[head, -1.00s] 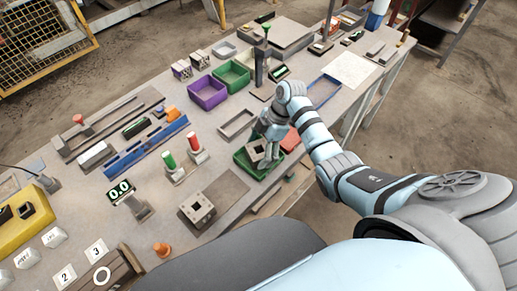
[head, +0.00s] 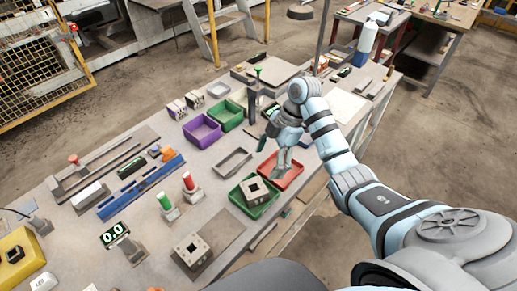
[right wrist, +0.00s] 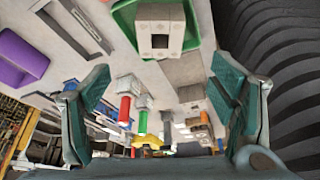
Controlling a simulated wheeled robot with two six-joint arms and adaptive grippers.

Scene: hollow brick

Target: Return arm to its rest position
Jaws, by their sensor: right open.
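My right gripper (head: 274,152) is open and empty above the red tray (head: 294,172) and beside the green tray (head: 237,197). In the right wrist view its two teal-padded fingers (right wrist: 160,78) stand wide apart with nothing between them. A grey hollow brick (head: 254,190) sits in the green tray, apart from the gripper. The brick also shows in the right wrist view (right wrist: 168,40), inside the green tray at the top. A second hollow brick (head: 192,248) sits on a grey plate at the front of the table. My left gripper is not in view.
A grey empty frame tray (head: 233,161), a purple bin (head: 202,130) and a green bin (head: 227,114) stand left of my arm. A dark post (head: 252,105) rises behind. Red (head: 189,182) and green (head: 165,201) cylinders stand left of the green tray.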

